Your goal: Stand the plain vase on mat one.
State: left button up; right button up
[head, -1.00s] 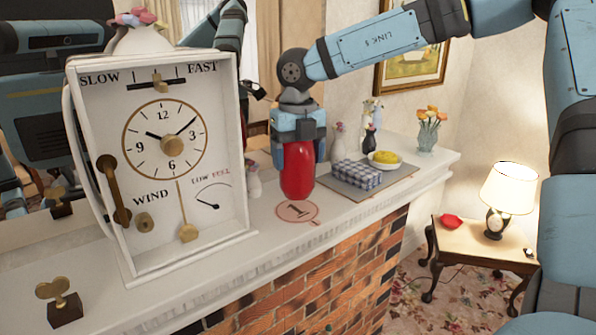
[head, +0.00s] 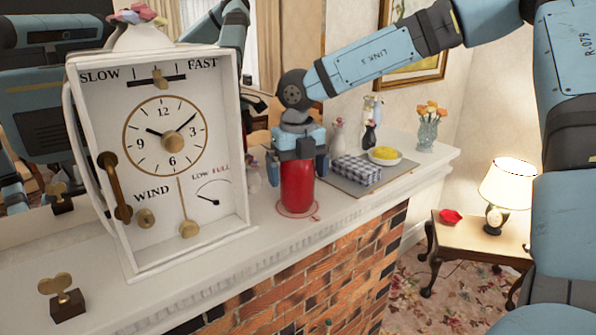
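The plain red vase (head: 298,188) stands upright on mat one, the round pinkish mat (head: 314,214); only the mat's rim shows around its base. My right gripper (head: 297,166) is above and around the vase's upper part. Its fingers are spread to the left and right of the vase, with a gap showing on the left. The vase's top is hidden by the gripper. My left gripper is not clearly in view.
A large white clock (head: 165,135) stands left of the vase, with a brass key on a block (head: 67,304) at the front left. A grey tray (head: 345,187) holding a checked box (head: 354,171) and a yellow-filled bowl (head: 385,156) lies to the right. Vases stand behind.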

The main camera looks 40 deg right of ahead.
jog(key=shift+r, duration=0.3)
notch_tip(320, 180, up, 12)
jog(key=shift+f+b, duration=0.15)
jog(key=shift+b, duration=0.7)
jog(key=shift+f, duration=0.1)
